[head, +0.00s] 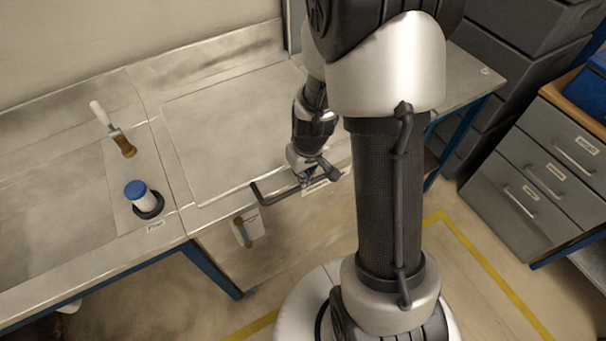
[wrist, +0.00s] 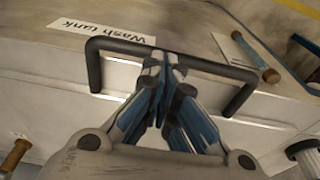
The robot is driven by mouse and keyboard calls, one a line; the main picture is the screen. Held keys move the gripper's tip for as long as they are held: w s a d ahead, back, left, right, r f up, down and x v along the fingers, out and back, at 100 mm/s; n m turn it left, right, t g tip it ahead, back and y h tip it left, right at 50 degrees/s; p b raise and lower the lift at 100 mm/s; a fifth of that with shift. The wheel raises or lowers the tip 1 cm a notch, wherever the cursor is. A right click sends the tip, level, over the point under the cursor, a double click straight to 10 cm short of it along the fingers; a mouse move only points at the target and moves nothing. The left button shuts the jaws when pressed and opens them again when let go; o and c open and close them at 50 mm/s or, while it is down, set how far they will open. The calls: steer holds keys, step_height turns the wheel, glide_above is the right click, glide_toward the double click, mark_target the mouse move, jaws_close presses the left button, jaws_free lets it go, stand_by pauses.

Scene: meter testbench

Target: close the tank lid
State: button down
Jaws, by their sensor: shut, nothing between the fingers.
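The tank lid (head: 225,125) is a wide grey metal panel that looks flat, or nearly so, on the bench. Its black bar handle (head: 268,199) runs along the front edge, and the handle also spans the wrist view (wrist: 105,45). A "Wash tank" label (wrist: 95,30) shows beside the handle in the wrist view. My gripper (head: 308,176) is at the handle's right part in the head view. In the wrist view my gripper (wrist: 166,62) is shut and empty, its fingertips overlapping the middle of the bar. Whether they touch it, I cannot tell.
A blue-capped white bottle (head: 140,194) stands in a black ring on the left bench. A brush-like tool (head: 115,130) with a brown end lies behind it. A white card with a rod (head: 245,232) is at the tank's front. Grey drawers (head: 540,185) stand at right.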

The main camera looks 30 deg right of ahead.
steer(key=shift+s+p, duration=0.2)
steer(key=shift+p, duration=0.2)
step_height(320, 180, up, 14)
steer(key=s+p, duration=0.1)
steer(key=p, duration=0.4)
steer(key=shift+s+f+p, duration=0.2)
steer(key=shift+s+p, duration=0.1)
steer(key=shift+p, duration=0.1)
steer(key=shift+r, duration=0.1)
steer(key=s+a+r+t+b, duration=0.1)
steer(key=s+a+r, duration=0.3)
steer(key=s+r, duration=0.3)
steer(key=s+a+r+t+b, duration=0.1)
steer(key=s+a+r, duration=0.3)
steer(key=s+r, duration=0.4)
steer(key=shift+s+a+r+t, duration=0.2)
steer(key=shift+a+r+t, duration=0.05)
steer(key=shift+r+t, duration=0.15)
steer(key=shift+d+m, duration=0.1)
steer(key=shift+m, duration=0.2)
